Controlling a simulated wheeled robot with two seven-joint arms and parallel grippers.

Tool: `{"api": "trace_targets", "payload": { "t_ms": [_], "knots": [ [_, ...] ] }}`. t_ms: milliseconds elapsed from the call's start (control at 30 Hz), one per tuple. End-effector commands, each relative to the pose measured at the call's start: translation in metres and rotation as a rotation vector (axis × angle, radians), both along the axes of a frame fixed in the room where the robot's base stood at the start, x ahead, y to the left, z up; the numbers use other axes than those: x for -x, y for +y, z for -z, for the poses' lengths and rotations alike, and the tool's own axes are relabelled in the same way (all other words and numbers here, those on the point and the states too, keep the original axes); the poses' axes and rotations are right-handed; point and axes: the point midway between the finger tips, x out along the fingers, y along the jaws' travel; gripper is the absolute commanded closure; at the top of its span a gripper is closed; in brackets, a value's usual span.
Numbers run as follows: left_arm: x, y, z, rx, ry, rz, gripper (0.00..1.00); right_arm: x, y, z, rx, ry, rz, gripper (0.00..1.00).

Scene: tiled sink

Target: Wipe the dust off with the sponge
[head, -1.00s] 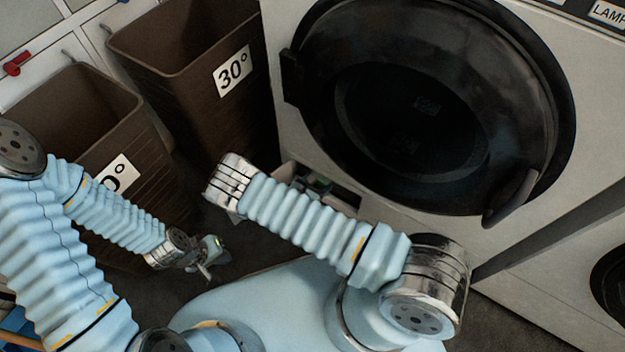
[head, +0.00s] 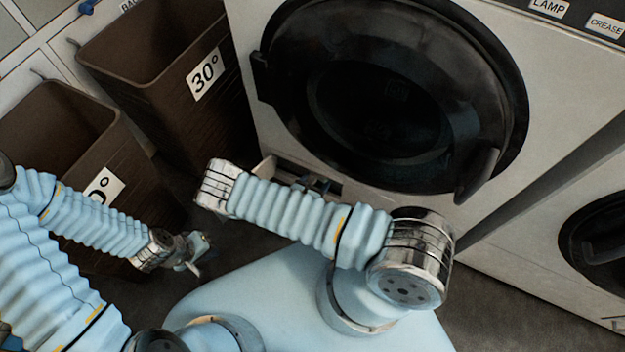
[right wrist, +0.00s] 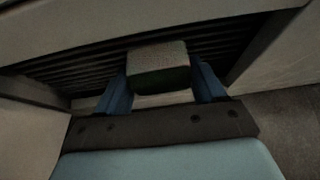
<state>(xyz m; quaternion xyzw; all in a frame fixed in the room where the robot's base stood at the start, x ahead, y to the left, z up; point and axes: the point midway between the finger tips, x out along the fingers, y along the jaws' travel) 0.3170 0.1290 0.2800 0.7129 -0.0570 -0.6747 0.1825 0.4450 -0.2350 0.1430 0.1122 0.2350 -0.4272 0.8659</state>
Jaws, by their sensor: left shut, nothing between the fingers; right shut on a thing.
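The sponge (right wrist: 158,66), a small block with a pale rough face and a dark green side, is between the two blue fingers of my right gripper (right wrist: 160,86) in the right wrist view. That gripper is shut on it. The sponge is in front of dark slats (right wrist: 75,66) in a recess; I cannot tell whether it touches them. In the head view part of my right gripper (head: 317,184) shows at the low opening under the round door, partly behind my arm. My left gripper (head: 191,255) is shut and empty, low by the brown bins. Dust is too dark to make out.
The white machine with a round black door (head: 390,95) stands ahead. Pale walls (right wrist: 285,50) bound the recess closely. Two brown bins, one at the back (head: 150,55) and one in front (head: 60,115), stand left. Dark floor lies between the bins and my base.

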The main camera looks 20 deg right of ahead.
Motion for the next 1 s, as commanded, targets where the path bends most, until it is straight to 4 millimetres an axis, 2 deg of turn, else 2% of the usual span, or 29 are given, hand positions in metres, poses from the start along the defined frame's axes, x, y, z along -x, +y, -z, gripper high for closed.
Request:
{"api": "trace_targets", "payload": {
  "t_ms": [300,567,833,1000],
  "knots": [
    [0.0,0.0,0.019,0.0,0.0,0.0,1.0,-0.023,0.016,0.002,0.002,-0.009,-0.001,0.55],
    [0.0,0.0,0.024,0.0,0.0,0.0,1.0,-0.032,0.024,-0.001,0.004,-0.006,-0.002,0.55],
    [0.0,0.0,0.043,0.0,0.0,0.0,1.0,-0.049,0.04,0.003,0.0,-0.006,-0.001,0.55],
    [0.0,0.0,0.048,0.0,0.0,0.0,1.0,-0.057,0.047,0.001,0.0,-0.004,0.001,0.55]
  ]
}}
